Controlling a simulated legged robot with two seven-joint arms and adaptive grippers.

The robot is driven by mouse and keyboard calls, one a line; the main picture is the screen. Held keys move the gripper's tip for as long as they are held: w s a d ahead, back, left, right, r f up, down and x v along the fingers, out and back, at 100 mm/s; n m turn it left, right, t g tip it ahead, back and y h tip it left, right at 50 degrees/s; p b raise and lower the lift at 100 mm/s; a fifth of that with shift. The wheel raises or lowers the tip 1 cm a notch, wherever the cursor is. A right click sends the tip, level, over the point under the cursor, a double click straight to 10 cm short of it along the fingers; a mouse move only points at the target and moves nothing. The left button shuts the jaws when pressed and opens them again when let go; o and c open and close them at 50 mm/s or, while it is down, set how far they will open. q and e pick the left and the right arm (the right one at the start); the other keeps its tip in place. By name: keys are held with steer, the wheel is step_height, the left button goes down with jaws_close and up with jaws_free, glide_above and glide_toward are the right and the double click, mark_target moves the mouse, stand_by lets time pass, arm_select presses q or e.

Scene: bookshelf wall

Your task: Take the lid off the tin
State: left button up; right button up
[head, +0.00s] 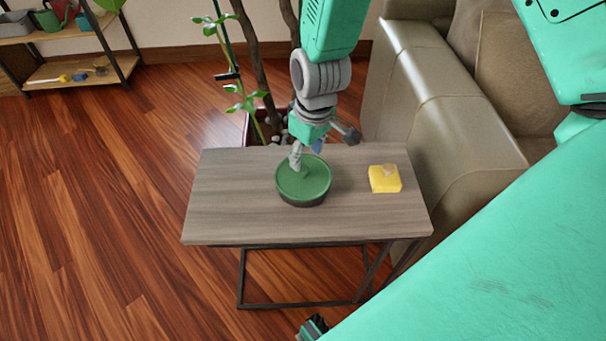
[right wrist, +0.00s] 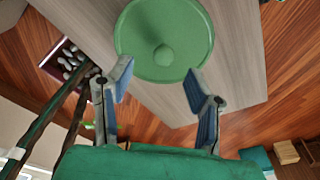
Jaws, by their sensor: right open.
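The tin (head: 303,202) stands upright on a grey wooden side table (head: 225,205), with its dark side just showing below the lid. The round green lid (head: 312,184) sits on top of it. In the right wrist view the lid (right wrist: 140,35) shows from above, with a small round knob (right wrist: 164,55) on it. My right gripper (head: 320,150) is above the far edge of the lid. Its two blue-padded fingers (right wrist: 160,80) are spread apart with nothing between them, short of the knob in that view.
A leather sofa (head: 425,100) stands close to the right. A potted plant (head: 250,100) is behind the table. The tabletop left of the tin is clear.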

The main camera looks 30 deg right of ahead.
mark_target(303, 169)
steer(key=a+f, duration=0.1)
steer(key=f+b, duration=0.1)
steer(key=f, duration=0.1)
steer(key=shift+a, duration=0.35)
steer(key=shift+w+d+f+b, duration=0.2)
steer(key=shift+d+f, duration=0.15)
steer(key=shift+f, duration=0.2)
steer(key=shift+w+d+f+b, duration=0.15)
steer(key=shift+d+f, duration=0.15)
steer(key=shift+f, duration=0.2)
steer(key=shift+s+d+f, duration=0.1)
steer(key=shift+d+f, duration=0.15)
steer(key=shift+d, duration=0.15)
steer(key=shift+a+r, duration=0.15)
steer(key=shift+a, duration=0.45)
steer(key=c, duration=1)
steer(key=shift+a+r, duration=0.1)
steer(key=shift+a, duration=0.15)
jaws_close()
arm_select(q)
steer(key=shift+a+f, duration=0.25)
steer(key=shift+f, duration=0.25)
steer(key=shift+a+f, duration=0.2)
steer(key=shift+f, duration=0.3)
